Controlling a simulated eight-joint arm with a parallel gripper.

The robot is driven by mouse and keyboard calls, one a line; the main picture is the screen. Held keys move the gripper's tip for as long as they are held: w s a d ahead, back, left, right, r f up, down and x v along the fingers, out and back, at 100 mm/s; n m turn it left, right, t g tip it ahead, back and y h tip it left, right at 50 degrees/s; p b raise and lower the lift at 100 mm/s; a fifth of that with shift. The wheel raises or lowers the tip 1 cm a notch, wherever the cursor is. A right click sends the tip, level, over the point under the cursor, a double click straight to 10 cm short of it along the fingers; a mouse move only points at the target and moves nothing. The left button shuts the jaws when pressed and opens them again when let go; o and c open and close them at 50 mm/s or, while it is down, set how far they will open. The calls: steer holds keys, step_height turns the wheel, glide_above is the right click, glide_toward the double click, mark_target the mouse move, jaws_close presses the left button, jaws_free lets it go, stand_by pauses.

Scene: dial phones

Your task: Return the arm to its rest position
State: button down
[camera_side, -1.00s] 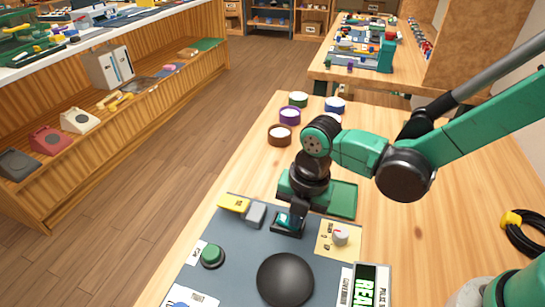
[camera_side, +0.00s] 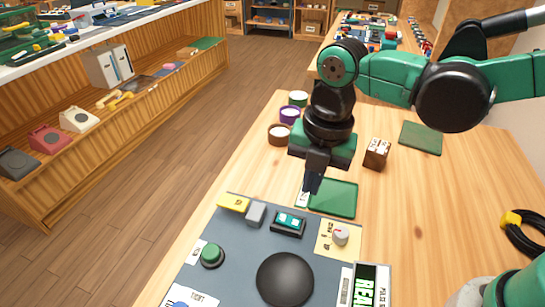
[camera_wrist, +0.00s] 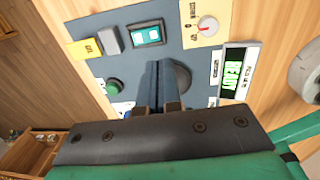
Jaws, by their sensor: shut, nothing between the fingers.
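My gripper (camera_side: 311,187) is shut and empty, pointing down. In the side view it hangs above the table, at the near left part of a green mat (camera_side: 341,197) and behind the control panel (camera_side: 232,262). In the wrist view the closed fingers of my gripper (camera_wrist: 158,88) appear over the panel, partly hiding the black dome (camera_wrist: 182,77). The panel carries a lit teal rocker switch (camera_side: 289,222), a green button (camera_side: 212,254), a grey knob (camera_side: 341,237) and a display (camera_side: 365,288) with green lettering.
Several round pots (camera_side: 279,134) stand on the table behind my gripper. A brown block (camera_side: 376,153) and a second green mat (camera_side: 421,138) lie to the right. A black cable coil (camera_side: 524,232) lies at the right edge. The table's middle right is clear.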

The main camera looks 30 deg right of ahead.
step_height(320, 180, up, 4)
steer(key=d+m+t, duration=0.3)
steer(key=d+m, duration=0.4)
steer(key=m, duration=0.6)
steer(key=s+d+f+m+t, duration=0.1)
steer(key=d+m+t, duration=0.2)
steer(key=d+m, duration=0.4)
steer(key=m, duration=0.7)
steer(key=shift+s+f+t+h, duration=0.2)
steer(key=shift+s+t+h, duration=0.1)
steer(key=shift+h, duration=0.1)
